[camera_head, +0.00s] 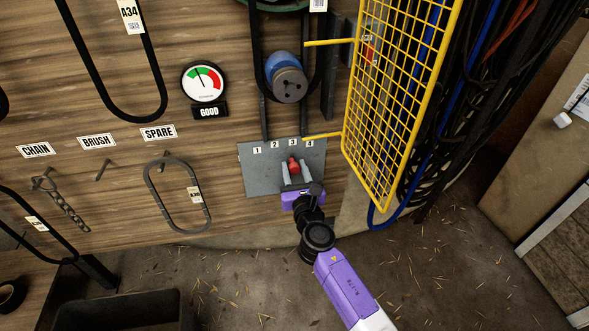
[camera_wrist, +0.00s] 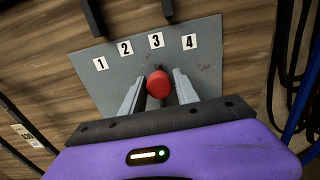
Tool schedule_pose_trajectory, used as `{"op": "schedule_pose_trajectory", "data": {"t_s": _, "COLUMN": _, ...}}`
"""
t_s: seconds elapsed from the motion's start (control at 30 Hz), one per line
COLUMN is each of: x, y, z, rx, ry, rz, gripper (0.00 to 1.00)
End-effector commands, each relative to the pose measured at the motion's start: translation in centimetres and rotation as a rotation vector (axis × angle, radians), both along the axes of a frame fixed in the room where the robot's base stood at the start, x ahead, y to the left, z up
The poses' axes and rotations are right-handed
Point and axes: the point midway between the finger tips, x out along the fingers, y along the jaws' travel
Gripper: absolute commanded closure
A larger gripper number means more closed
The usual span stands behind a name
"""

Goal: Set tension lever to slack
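The tension lever has a red knob (camera_wrist: 159,83) and stands on a grey plate (camera_head: 258,181) marked 1 to 4. In the wrist view the knob lines up just below the 3 mark; the lever's stem is mostly hidden. My gripper (camera_wrist: 160,92) reaches up from below, with one finger on each side of the knob. The fingers look apart, with narrow gaps beside the knob; firm contact is not visible. In the head view, the knob (camera_head: 293,165) shows at the fingertips.
A yellow mesh guard (camera_head: 397,95) stands close to the right of the plate. A blue pulley (camera_head: 284,77) with a belt is above it. A spare belt (camera_head: 154,194) hangs left of the plate. Cables (camera_head: 450,100) hang behind the guard. A dark bin (camera_head: 120,311) sits at lower left.

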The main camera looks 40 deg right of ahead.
Motion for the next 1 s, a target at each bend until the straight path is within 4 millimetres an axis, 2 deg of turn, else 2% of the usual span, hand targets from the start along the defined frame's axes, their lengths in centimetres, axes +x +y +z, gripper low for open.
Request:
{"op": "schedule_pose_trajectory", "data": {"t_s": 0.03, "x": 0.0, "y": 0.01, "z": 0.0, "rx": 0.0, "ry": 0.0, "rz": 0.0, "gripper": 0.76}}
{"op": "schedule_pose_trajectory", "data": {"t_s": 0.17, "x": -0.01, "y": 0.03, "z": 0.0, "rx": 0.0, "ry": 0.0, "rz": 0.0, "gripper": 1.0}}
{"op": "schedule_pose_trajectory", "data": {"t_s": 1.0, "x": 0.0, "y": 0.09, "z": -0.02, "rx": 0.0, "ry": 0.0, "rz": 0.002, "gripper": 1.0}}
